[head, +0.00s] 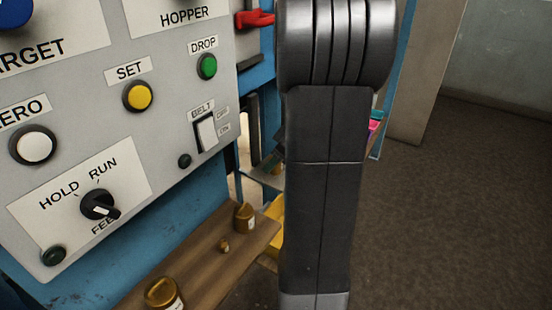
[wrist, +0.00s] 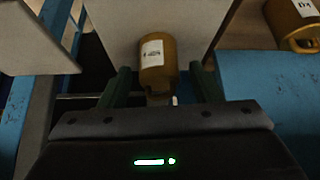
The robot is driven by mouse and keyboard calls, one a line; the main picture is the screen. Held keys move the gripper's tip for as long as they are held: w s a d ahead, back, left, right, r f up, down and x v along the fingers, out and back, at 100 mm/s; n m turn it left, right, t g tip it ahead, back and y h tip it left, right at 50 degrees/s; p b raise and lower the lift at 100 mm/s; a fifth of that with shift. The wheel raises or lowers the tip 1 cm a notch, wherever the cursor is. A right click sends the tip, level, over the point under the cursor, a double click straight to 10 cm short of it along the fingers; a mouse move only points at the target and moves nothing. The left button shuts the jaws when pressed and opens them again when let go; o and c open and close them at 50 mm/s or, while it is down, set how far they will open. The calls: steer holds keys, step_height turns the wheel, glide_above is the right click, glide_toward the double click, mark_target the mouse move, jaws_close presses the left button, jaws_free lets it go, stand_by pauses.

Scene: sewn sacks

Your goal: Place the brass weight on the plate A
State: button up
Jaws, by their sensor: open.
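A brass weight (wrist: 157,65) with a white label shows in the wrist view, between and just ahead of the two dark green fingers of my gripper (wrist: 160,80). The fingers are open, with a gap on each side of the weight. Behind the weight is a pale flat surface (wrist: 110,22). No letter A is readable on it, so I cannot tell whether it is plate A. I cannot tell whether the weight rests on this surface. In the head view my arm hides most of the gripper and what lies near it.
Several brass weights, including a large one (head: 163,293), a medium one (head: 244,218) and a tiny one (head: 224,246), stand on a wooden shelf (head: 205,265) below the grey control panel (head: 170,150). Another labelled brass weight (wrist: 292,22) shows upper right in the wrist view, near a blue surface (wrist: 270,85).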

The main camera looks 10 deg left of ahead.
steer(key=shift+r+p, duration=0.25)
steer(key=shift+p, duration=0.05)
steer(key=v, duration=1.1)
steer(key=shift+d+r, duration=0.25)
steer(key=shift+r, duration=0.1)
